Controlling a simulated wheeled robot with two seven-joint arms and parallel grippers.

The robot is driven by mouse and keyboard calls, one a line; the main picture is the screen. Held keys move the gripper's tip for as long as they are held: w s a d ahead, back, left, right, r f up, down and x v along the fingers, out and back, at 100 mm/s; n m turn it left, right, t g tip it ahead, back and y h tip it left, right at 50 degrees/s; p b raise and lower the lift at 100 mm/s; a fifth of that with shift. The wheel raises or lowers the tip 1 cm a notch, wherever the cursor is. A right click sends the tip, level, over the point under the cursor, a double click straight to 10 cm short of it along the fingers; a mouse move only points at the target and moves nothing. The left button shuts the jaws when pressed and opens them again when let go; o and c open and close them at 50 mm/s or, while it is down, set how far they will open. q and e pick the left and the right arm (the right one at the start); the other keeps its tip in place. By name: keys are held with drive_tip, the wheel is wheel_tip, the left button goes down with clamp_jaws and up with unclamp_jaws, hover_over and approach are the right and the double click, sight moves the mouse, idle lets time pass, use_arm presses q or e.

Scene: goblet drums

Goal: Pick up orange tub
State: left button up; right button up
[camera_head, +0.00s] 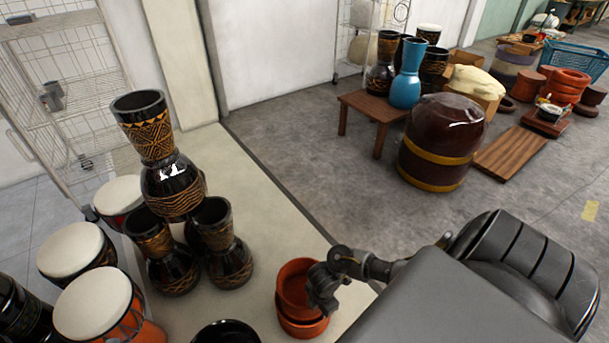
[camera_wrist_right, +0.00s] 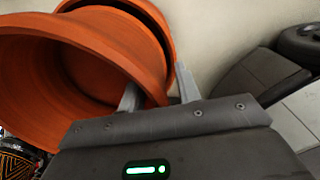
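Two orange tubs are stacked on the floor at the bottom middle of the head view: an upper tub (camera_head: 293,284) and a lower tub (camera_head: 303,328). My right gripper (camera_head: 322,290) is at the right side of the stack and partly covers it. In the right wrist view the near orange tub (camera_wrist_right: 60,75) fills the left side, with a second orange rim behind it. My right gripper's fingers (camera_wrist_right: 156,76) are apart, with orange wall showing between them; whether they touch it I cannot tell. My left gripper is not in view.
Black patterned goblet drums (camera_head: 173,187) stand stacked left of the tubs, near white-topped drums (camera_head: 72,250). A black round vessel (camera_head: 226,333) is close to the tubs' left. A big brown drum (camera_head: 440,140) and a low table (camera_head: 372,103) stand farther back. The middle floor is clear.

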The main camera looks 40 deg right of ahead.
clamp_jaws()
idle(0.3)
drive_tip(key=shift+r, duration=0.1)
idle(0.4)
